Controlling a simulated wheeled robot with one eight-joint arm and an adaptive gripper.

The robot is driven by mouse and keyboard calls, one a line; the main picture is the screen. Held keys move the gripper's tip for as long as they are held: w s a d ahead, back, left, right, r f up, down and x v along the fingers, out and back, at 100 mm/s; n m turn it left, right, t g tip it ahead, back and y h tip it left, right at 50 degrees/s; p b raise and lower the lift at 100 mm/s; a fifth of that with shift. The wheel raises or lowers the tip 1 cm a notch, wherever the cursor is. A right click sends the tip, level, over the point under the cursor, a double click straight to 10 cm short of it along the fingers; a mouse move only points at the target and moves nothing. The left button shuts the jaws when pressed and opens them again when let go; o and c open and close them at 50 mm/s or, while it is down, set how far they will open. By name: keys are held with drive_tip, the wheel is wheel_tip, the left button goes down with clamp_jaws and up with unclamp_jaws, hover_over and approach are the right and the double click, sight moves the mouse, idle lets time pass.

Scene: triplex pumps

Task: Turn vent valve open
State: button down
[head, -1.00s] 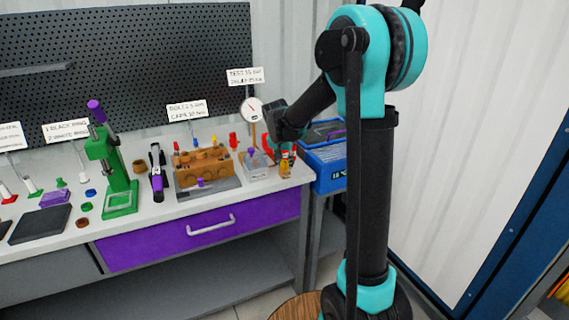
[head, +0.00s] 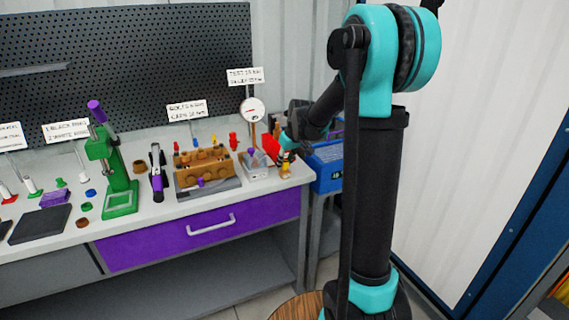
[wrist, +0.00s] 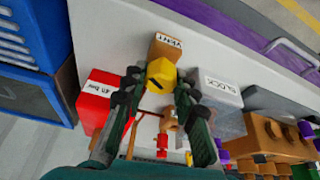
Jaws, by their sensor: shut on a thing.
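The vent valve shows in the wrist view as an orange-brown block labelled VENT (wrist: 166,46) with a yellow hexagonal knob (wrist: 161,73) that bears a dark slot mark. My gripper (wrist: 160,84) has one finger on each side of the knob and is shut on it. The exact finger contact is hard to see. In the head view, the valve (head: 285,168) stands at the bench's right front corner, and my gripper (head: 289,146) reaches it from the upper right, partly hiding it.
A red block (wrist: 94,101) labelled in bar is left of the valve, and a grey block (wrist: 216,92) labelled BLOCK is right. A pressure gauge (head: 253,109) stands behind. A blue crate (head: 325,167) is beside the bench. An orange-brown pump block (head: 206,166) lies further left.

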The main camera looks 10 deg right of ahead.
drive_tip(key=n+g+y, duration=0.1)
drive_tip(key=n, duration=0.2)
drive_tip(key=n+g, duration=0.1)
drive_tip(key=n, duration=0.3)
drive_tip(key=shift+y, duration=0.4)
idle(0.3)
drive_tip(key=c, duration=1.2)
unclamp_jaws()
drive_tip(key=v, duration=1.2)
